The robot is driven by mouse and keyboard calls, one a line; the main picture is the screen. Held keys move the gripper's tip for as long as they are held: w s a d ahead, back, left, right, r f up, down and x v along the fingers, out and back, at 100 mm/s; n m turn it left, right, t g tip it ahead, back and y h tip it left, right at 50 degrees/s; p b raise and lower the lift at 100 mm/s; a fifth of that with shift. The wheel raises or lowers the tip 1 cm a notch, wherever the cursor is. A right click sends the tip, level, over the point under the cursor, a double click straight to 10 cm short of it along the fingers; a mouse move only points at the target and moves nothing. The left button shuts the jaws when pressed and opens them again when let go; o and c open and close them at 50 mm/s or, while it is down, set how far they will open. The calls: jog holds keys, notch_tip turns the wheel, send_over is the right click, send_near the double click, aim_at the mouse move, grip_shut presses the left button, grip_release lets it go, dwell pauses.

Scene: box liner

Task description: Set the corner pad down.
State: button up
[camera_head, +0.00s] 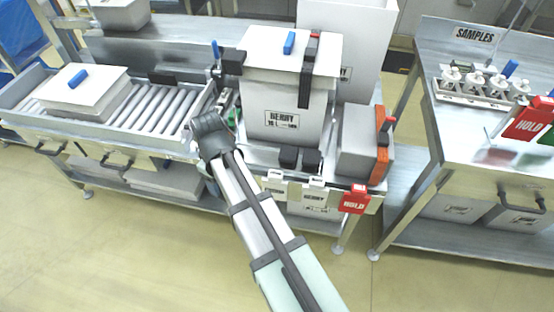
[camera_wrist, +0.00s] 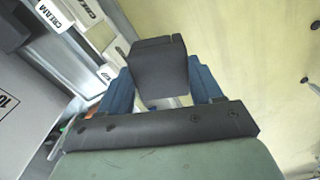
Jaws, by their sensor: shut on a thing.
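My gripper (camera_wrist: 160,92) has two blue fingers shut on a dark grey corner pad (camera_wrist: 160,65), which sits between them in the wrist view. In the head view my gripper (camera_head: 211,132) is at the left side of the white BERRY box (camera_head: 292,118); the pad cannot be clearly told from the dark hand there. The pad is held above the floor beside the bench, and I see no support touching it. Other dark pads sit at the box's upper left corner (camera_head: 232,62) and at its front foot (camera_head: 288,157).
A SAMPLES bench (camera_head: 462,150) stands far right. The floor in front is clear.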

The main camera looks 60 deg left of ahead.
jog(key=n, duration=0.3)
jog(key=shift+a, duration=0.2)
jog(key=shift+w+a, duration=0.1)
jog(key=shift+w, duration=0.05)
jog(key=w+a, duration=1.3)
jog(key=shift+n, duration=0.3)
jog(key=shift+w+a+f, duration=0.15)
jog(key=shift+f, duration=1)
jog(key=shift+w+a+f, duration=0.15)
jog(key=shift+f, duration=1.05)
jog(key=shift+w+a+f, duration=0.15)
jog(key=shift+f, duration=1)
jog(key=shift+f, duration=0.15)
jog(key=o, duration=1)
